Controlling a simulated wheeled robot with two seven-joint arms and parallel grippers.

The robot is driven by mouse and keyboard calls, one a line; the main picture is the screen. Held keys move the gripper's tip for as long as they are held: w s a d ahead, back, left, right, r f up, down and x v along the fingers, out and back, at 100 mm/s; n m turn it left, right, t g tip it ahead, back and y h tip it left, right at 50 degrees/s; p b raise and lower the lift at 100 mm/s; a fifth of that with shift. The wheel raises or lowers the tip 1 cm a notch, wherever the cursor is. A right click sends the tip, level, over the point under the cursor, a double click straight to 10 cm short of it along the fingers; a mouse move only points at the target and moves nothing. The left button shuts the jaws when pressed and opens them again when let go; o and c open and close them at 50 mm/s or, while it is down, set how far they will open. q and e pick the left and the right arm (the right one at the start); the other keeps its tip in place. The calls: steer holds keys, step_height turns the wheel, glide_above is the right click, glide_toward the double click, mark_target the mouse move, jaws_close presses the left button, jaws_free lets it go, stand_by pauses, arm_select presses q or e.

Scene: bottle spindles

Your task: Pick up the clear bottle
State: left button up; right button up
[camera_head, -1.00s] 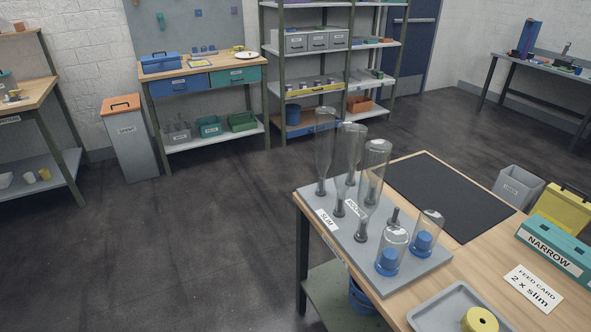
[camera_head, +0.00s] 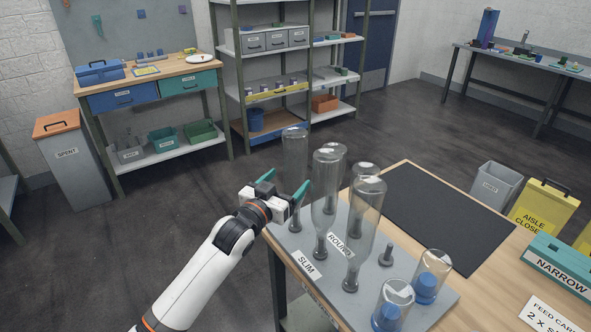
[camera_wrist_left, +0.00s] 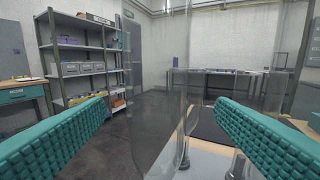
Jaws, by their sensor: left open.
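Several clear upside-down bottles stand on spindles on a grey board (camera_head: 305,245) at the table's left side. The far-left slim clear bottle (camera_head: 294,152) stands by my left gripper (camera_head: 276,188). Other tall clear bottles (camera_head: 326,175) and (camera_head: 366,215) stand to its right. My left gripper has teal fingers, spread open and empty. One finger overlaps the slim bottle's lower part in the head view. In the left wrist view a transparent bottle (camera_wrist_left: 160,80) shows ahead between the open fingers (camera_wrist_left: 162,120); its distance is hard to judge. My right gripper is out of view.
Two short clear bottles with blue insides (camera_head: 432,277) stand at the board's near right. A bare spindle (camera_head: 386,253) stands beside them. A black mat (camera_head: 440,205) covers the table's far part. A teal NARROW box (camera_head: 560,262) lies at right.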

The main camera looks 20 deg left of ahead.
mark_target(289, 178)
arm_select(q)
steer(key=shift+x, duration=1)
steer(key=shift+w, duration=0.6)
steer(key=x, duration=0.2)
steer(key=p+x, duration=0.1)
steer(key=x, duration=0.1)
steer(key=shift+f, duration=0.3)
steer(key=c, duration=1.2)
steer(key=shift+r, duration=0.1)
steer(key=shift+c, duration=0.8)
steer(key=shift+r, duration=0.1)
